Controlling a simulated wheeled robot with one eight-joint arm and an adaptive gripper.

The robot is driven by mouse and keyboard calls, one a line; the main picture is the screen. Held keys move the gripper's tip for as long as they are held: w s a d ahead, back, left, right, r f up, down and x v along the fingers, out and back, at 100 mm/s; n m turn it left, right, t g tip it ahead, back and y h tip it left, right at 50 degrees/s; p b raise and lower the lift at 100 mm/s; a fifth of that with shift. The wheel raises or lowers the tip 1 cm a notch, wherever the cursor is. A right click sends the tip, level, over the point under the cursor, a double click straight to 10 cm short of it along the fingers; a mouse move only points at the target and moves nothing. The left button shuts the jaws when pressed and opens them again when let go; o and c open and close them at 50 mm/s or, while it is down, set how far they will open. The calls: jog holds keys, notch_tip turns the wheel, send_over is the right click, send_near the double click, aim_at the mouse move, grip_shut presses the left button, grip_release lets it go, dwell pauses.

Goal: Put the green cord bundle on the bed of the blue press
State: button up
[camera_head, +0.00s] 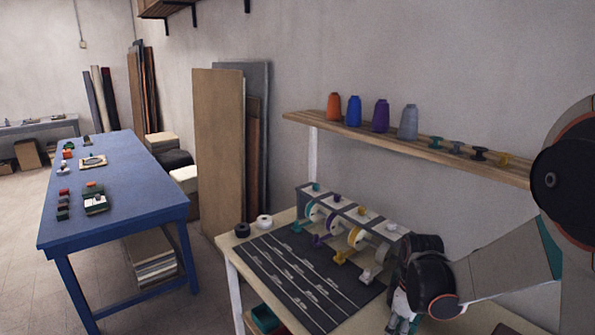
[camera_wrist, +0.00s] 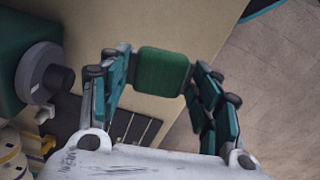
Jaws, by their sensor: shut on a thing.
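My gripper (camera_wrist: 162,80) is shut on a green cord bundle (camera_wrist: 163,72), a squat ribbed green block held between the two teal fingers in the wrist view. In the head view my gripper (camera_head: 403,318) is at the bottom right, at the right end of the workbench, and the bundle is not discernible there. A row of grey machines (camera_head: 345,225) with teal, purple, yellow and whitish wheels and levers stands on the bench, left of my gripper. I cannot make out a clearly blue press in either view.
A dark ruled mat (camera_head: 300,275) covers much of the pale bench (camera_head: 232,262), with a black and a white spool (camera_head: 264,221) behind it. A wooden shelf (camera_head: 430,147) with cones hangs above. A blue table (camera_head: 130,195) with small items stands at left, across open floor.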

jog(key=a+f+m, duration=0.4)
jog(key=a+m, duration=0.1)
jog(key=m, duration=0.4)
jog(key=shift+w+a+b, duration=0.2)
jog(key=shift+w+b, duration=0.1)
jog(key=shift+w, duration=0.15)
